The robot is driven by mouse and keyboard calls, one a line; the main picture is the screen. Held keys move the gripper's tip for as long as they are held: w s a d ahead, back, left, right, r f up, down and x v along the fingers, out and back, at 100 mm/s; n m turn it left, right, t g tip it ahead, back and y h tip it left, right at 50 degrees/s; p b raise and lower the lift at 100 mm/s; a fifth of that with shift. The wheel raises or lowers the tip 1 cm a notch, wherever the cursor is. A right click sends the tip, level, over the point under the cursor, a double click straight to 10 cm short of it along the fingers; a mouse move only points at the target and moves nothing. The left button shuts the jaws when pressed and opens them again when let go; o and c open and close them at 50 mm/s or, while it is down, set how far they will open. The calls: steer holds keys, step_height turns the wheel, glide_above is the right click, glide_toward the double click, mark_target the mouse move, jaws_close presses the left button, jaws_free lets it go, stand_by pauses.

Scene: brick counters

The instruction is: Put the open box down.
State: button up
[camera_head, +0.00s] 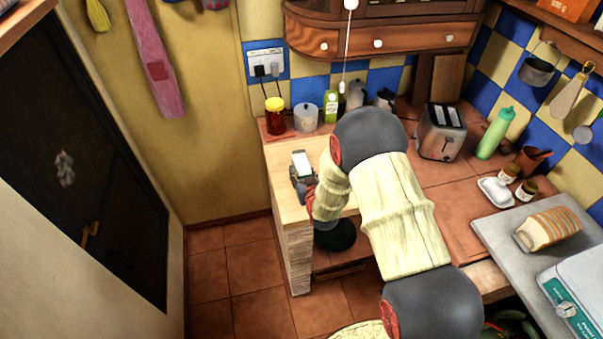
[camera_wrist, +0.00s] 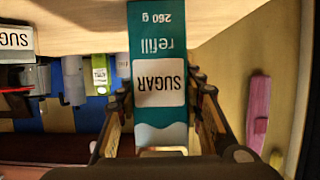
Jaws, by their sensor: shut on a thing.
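The box is a teal refill carton with a white SUGAR label, printed upside down in the wrist view (camera_wrist: 160,45). My gripper (camera_wrist: 162,100) is shut on it, with one finger on each side. In the head view, a small part of the box (camera_head: 302,160) shows at my gripper (camera_head: 302,184), over the pale wooden end of the counter (camera_head: 285,165). I cannot tell whether the box touches the counter. A pale edge shows at its lower end in the wrist view, but its opening is not clear.
A toaster (camera_head: 441,132) stands farther right. The pale counter end around the box looks clear. Its left edge drops to the tiled floor (camera_head: 235,265).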

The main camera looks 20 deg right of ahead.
steer(key=shift+f, duration=0.1)
steer(key=o, duration=1.4)
